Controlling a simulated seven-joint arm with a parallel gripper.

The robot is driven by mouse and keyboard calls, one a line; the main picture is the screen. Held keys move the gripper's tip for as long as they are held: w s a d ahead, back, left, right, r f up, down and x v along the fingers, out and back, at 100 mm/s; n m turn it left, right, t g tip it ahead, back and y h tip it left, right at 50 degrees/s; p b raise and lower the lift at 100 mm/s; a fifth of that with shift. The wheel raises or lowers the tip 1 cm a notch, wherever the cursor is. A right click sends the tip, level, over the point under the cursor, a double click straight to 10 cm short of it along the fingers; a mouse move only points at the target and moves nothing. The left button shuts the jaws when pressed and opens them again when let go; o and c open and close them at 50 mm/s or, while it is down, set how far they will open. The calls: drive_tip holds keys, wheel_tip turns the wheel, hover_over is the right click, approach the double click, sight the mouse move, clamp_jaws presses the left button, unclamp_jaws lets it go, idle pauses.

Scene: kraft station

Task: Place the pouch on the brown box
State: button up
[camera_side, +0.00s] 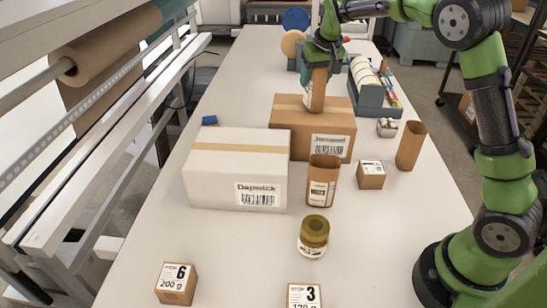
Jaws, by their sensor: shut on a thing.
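The brown box (285,127) is a closed carton with a barcode label on its front, standing behind and right of a white box. My gripper (317,74) is above the brown box, pointing down. It is shut on a brown pouch (317,92) with a pale label on its side, held upright. The pouch's lower end is at the top of the brown box in the picture; I cannot tell whether it touches. A second brown pouch-like container (322,182) with a label stands in front of the brown box.
The white box (237,170) stands left. A grey organiser (377,96) is behind right. Small numbered boxes (176,284) are at the front.

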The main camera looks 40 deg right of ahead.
drive_tip(key=shift+f, duration=0.15)
drive_tip(key=o, duration=1.4)
drive_tip(key=v, duration=1.2)
drive_tip(key=s+a+f+t+y, duration=0.1)
drive_tip(key=s+a, duration=0.3)
drive_tip(key=s, duration=0.4)
drive_tip(key=s+a+f+t+y, duration=0.1)
drive_tip(key=s+a+f, duration=0.2)
drive_tip(key=s+a, duration=0.2)
drive_tip(key=s+a+f+t+y, duration=0.1)
drive_tip(key=s+a, duration=0.3)
drive_tip(key=s, duration=0.8)
drive_tip(key=shift+s+a+f+n+y, duration=0.1)
drive_tip(key=shift+f+n+y, duration=0.1)
drive_tip(key=shift+f, duration=0.2)
drive_tip(key=shift+a+f+n+y, duration=0.1)
drive_tip(key=shift+a+f+y, duration=0.1)
drive_tip(key=shift+f, duration=0.2)
